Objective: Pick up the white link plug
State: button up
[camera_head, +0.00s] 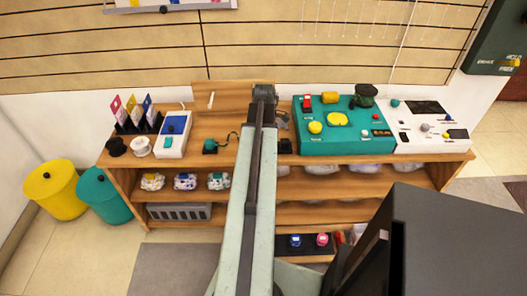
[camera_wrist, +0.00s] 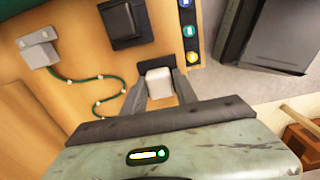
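A small white block that looks like the white link plug (camera_wrist: 158,84) shows in the wrist view, between the two dark fingers of my gripper (camera_wrist: 160,90). The fingers stand on either side of it, close to its sides. I cannot tell whether they press on it or whether it still rests on the wooden surface. In the head view my arm reaches over the wooden shelf unit (camera_head: 225,160), and its end (camera_head: 264,92) is at the back of the top. The plug is hidden there.
In the wrist view, a pale grey block (camera_wrist: 39,48) with a beaded green cord (camera_wrist: 99,110) lies left, a black box (camera_wrist: 127,24) above, and a button strip (camera_wrist: 188,30) right. In the head view, a teal panel (camera_head: 345,145) stands right of my arm and a white-blue box (camera_head: 173,134) left.

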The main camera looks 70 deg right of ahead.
grip_shut()
jog(key=shift+r, duration=0.1)
